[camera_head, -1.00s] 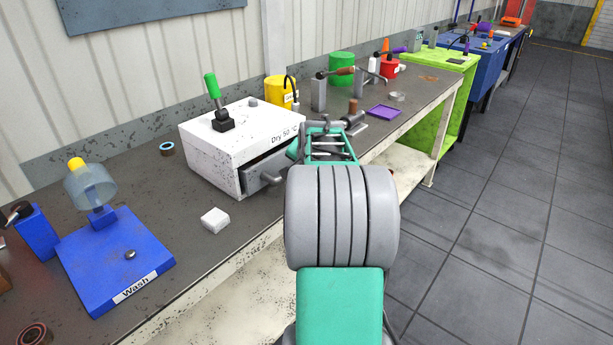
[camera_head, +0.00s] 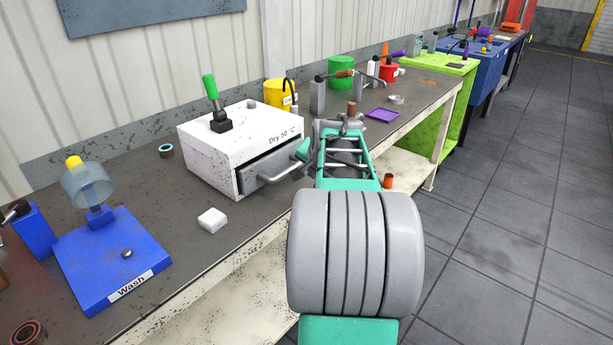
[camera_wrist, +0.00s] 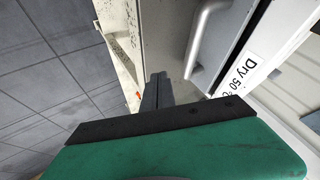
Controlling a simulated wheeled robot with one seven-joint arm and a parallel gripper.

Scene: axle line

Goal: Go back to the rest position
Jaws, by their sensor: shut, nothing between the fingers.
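My gripper (camera_wrist: 157,84) is shut and empty in the wrist view, its dark fingertips pressed together. It is beside the metal bar handle (camera_wrist: 206,38) of the white "Dry 50 °C" box and does not hold it. In the head view the white drying box (camera_head: 208,158) stands on the bench with its dark front and handle (camera_head: 277,180) facing my arm. My arm reaches forward past the bench's front edge. My fingertips cannot be made out clearly in the head view.
An orange cylinder (camera_head: 388,181) shows right of my arm. The tiled floor (camera_head: 510,230) on the right is clear.

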